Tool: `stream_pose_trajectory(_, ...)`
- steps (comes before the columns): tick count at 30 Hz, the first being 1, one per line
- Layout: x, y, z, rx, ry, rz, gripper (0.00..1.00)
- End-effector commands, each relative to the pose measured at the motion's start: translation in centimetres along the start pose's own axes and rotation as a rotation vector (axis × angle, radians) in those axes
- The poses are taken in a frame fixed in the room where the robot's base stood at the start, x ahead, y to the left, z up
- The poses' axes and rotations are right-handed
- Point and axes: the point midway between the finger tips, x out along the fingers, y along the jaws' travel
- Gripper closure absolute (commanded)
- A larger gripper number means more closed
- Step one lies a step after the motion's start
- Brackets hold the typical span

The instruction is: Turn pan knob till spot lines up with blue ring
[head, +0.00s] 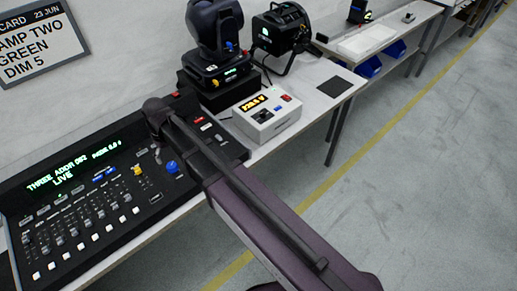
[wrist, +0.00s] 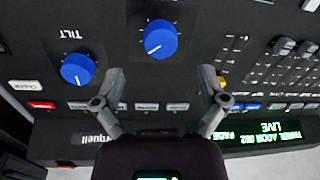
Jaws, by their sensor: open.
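Two blue knobs with white pointer lines show on the dark lighting console (head: 97,262). In the wrist view, one knob (wrist: 78,68) has the label TILT; the other knob (wrist: 158,40) has no readable label in view and may be the pan knob. My gripper (wrist: 164,80) is open and empty. Its two fingers are spread on either side below the unlabelled knob in the picture, not closed on it. In the head view one blue knob (head: 172,167) shows beside my arm, which hides part of the console. I see no light spot or blue ring.
A black moving-head light (head: 215,28) stands behind the console, beside a par can (head: 282,28). A white box (head: 266,118) with a yellow display sits right of the console. Faders and buttons crowd the console. A card (head: 38,40) hangs on the wall.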

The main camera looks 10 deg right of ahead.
Motion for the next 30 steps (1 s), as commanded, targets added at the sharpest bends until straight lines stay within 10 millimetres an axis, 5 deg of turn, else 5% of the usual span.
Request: stream_pose_trajectory(30, -8.5, 0.0, 0.0, 0.000, 0.000, 0.000, 0.08)
